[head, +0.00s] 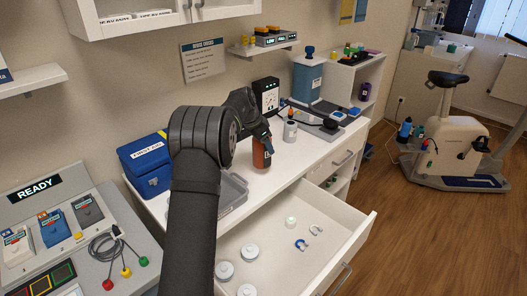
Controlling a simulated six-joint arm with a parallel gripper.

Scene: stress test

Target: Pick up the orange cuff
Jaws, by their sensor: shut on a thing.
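My gripper (258,130) is over the white counter, in the middle of the head view. It is shut on an orange-brown, bottle-like thing (262,159) with a dark band and a small pale label. This thing hangs or stands upright just below the gripper. I cannot tell whether its base touches the counter. It is the only clearly orange thing by the gripper, but it is too small to tell for sure that it is the cuff. The fingertips are partly hidden by the wrist.
A white cup (290,131) and a black-framed device (267,97) stand close behind. An open drawer (330,232) below holds several white round pieces and two small C-shaped pieces.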

